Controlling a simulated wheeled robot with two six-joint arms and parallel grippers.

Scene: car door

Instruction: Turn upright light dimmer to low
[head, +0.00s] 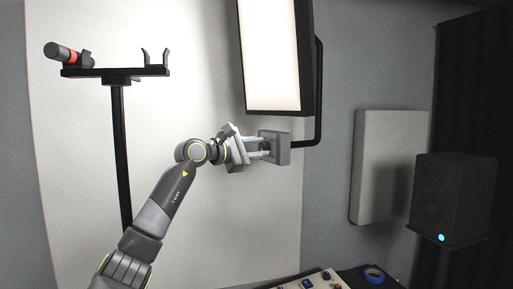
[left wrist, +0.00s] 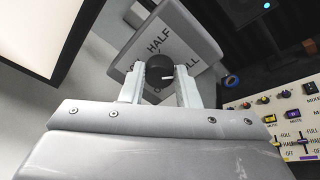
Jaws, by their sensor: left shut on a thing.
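The upright light (head: 271,55) is a tall lit panel with a dark frame at the top middle of the head view. Its dimmer box (head: 283,147) is a grey block below it, with HALF and FULL lettering on its face in the left wrist view (left wrist: 186,30). A round black dimmer knob (left wrist: 159,68) with a white pointer line sits on that face. My left gripper (left wrist: 160,88) is shut on the knob, one finger on each side. In the head view the left gripper (head: 262,147) reaches the box from the left.
A control panel (left wrist: 285,125) with knobs and sliders stands below, at the lower right. A blue tape roll (head: 373,274) lies beside it. A black speaker (head: 452,196) is at the right. A dark stand (head: 118,150) with a small microphone-like item (head: 62,53) is at the left.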

